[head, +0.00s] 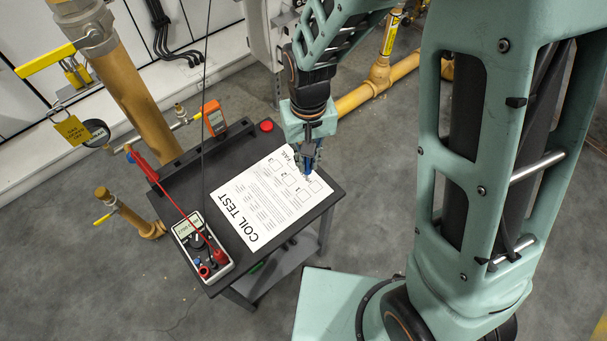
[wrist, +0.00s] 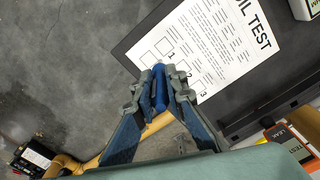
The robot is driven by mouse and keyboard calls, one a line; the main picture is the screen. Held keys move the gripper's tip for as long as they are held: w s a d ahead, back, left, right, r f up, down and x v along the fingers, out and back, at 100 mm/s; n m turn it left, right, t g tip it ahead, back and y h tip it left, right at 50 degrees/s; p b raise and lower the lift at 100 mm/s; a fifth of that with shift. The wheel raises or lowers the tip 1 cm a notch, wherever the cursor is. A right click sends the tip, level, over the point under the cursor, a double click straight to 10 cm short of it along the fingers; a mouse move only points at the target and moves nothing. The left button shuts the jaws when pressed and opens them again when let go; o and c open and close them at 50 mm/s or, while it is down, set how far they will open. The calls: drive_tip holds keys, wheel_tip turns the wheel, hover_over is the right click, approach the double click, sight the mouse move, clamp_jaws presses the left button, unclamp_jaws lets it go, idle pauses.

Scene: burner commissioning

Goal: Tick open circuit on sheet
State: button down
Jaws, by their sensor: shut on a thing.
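The white COIL TEST sheet (head: 255,208) lies on a dark cart top; it also shows in the wrist view (wrist: 213,50). It carries printed lines and tick boxes near its far end, with numbers 1, 2 and 3 by them in the wrist view. The box captions are too small to read. My gripper (head: 307,164) is over the boxed end of the sheet. In the wrist view, my gripper (wrist: 159,88) is shut on a blue pen (wrist: 160,86), its tip pointing at the boxes. I cannot tell whether the tip touches the paper. The fingers hide part of the sheet.
An orange instrument (head: 214,118) and a red button (head: 266,126) are at the far edge.

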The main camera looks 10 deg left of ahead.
drive_tip(key=shift+s+a+f, duration=0.35)
drive_tip(key=shift+s+f, duration=0.1)
drive_tip(key=shift+f, duration=0.15)
drive_tip(key=shift+f+b, duration=2.1)
drive_tip(key=shift+f, duration=0.5)
drive_tip(key=shift+f+b, duration=0.35)
drive_tip(key=shift+f, duration=0.1)
drive_tip(key=shift+r, duration=0.1)
drive_tip(key=shift+r+p, duration=2)
drive_tip(key=shift+r, duration=0.45)
drive_tip(key=shift+d, duration=0.1)
